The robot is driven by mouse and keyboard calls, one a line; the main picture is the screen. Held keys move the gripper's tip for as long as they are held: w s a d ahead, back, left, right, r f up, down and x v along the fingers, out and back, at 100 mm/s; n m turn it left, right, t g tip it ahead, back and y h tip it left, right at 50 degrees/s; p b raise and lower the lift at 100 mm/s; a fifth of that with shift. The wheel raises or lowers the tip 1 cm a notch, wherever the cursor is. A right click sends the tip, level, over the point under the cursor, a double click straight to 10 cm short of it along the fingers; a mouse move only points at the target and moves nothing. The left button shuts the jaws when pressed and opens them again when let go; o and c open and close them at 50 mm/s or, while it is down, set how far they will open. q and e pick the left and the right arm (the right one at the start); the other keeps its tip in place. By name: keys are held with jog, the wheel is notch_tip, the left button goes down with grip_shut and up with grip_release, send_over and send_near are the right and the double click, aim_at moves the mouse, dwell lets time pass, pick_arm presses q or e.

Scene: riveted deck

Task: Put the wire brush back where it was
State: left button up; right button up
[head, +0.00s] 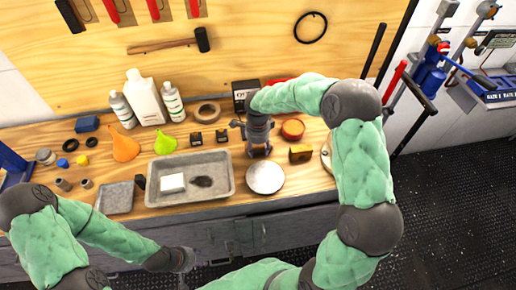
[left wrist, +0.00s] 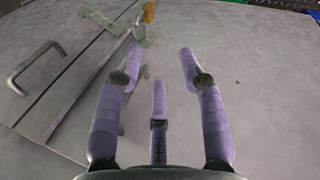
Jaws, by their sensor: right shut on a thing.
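My right gripper (head: 258,148) points down over the workbench, between the grey tray and the red round container. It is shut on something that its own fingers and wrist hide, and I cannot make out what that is. I cannot clearly identify the wire brush in either view. My left gripper (head: 186,262) is low in front of the bench, away from the benchtop things. In the left wrist view its fingers (left wrist: 160,75) are spread open and empty, facing a grey cabinet surface with a metal handle (left wrist: 35,66).
A grey tray (head: 228,189) holds a white block (head: 172,183) and a dark oval thing (head: 203,182). A silver round lid or dish (head: 265,177) stands in front of the right gripper. A hammer (head: 170,46) hangs behind.

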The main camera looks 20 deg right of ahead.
jog(key=shift+f, duration=0.2)
jog(key=o, duration=1.1)
jog(key=shift+r, duration=0.15)
jog(key=shift+r, duration=0.25)
notch_tip(320, 180, up, 12)
jog(key=p, duration=0.3)
jog(key=shift+f, duration=0.15)
